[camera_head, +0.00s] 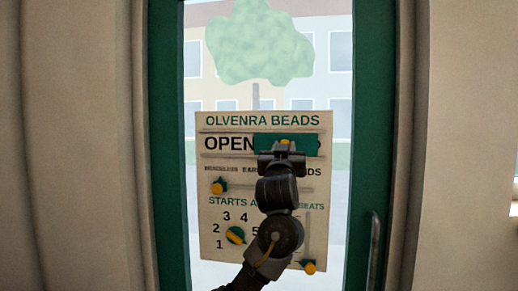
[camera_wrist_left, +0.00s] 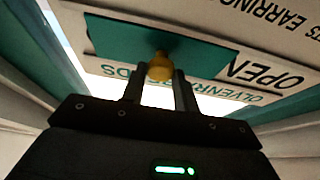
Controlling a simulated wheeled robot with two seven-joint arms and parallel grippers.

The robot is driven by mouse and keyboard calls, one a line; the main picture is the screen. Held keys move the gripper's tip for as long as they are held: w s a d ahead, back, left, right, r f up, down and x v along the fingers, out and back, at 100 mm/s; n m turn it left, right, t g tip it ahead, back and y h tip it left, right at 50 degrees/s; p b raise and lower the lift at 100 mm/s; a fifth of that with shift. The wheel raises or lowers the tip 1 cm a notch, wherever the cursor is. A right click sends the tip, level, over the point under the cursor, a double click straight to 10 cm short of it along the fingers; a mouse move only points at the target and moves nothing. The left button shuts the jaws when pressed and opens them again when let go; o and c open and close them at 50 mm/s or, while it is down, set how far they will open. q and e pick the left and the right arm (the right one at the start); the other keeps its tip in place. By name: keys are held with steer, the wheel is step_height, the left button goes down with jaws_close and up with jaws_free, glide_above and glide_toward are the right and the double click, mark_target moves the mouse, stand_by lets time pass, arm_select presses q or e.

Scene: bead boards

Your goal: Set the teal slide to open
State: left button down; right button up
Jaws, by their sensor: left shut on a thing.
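The teal slide (camera_head: 300,146) is a flat plate on the sign board (camera_head: 205,128). It sits right of the word OPEN, which shows in full, and covers most or all of the space to the right. It also shows in the left wrist view (camera_wrist_left: 205,55). Its yellow knob (camera_wrist_left: 160,68) stands between the fingers of my left gripper (camera_wrist_left: 158,85), which is shut on it. In the head view my left gripper (camera_head: 284,150) hides the lower middle of the slide. My right gripper is not in view.
Lower on the board are a small slider with a yellow knob (camera_head: 218,186), a round yellow and teal dial (camera_head: 235,235) beside numbers, and another yellow knob (camera_head: 309,267) at bottom right. The board hangs in a glazed green door (camera_head: 368,100) with a vertical handle (camera_head: 374,250).

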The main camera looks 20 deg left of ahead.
arm_select(q)
steer(key=shift+w+d, duration=0.2)
steer(key=shift+d, duration=0.85)
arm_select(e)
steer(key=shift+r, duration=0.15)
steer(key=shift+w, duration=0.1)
arm_select(q)
steer(key=c, duration=1.5)
jaws_free()
steer(key=o, duration=0.4)
steer(key=shift+w+d, duration=0.1)
steer(key=shift+d, duration=0.15)
steer(key=shift+a, duration=0.1)
steer(key=b+v, duration=0.3)
steer(key=v, duration=0.8)
steer(key=shift+r, duration=0.1)
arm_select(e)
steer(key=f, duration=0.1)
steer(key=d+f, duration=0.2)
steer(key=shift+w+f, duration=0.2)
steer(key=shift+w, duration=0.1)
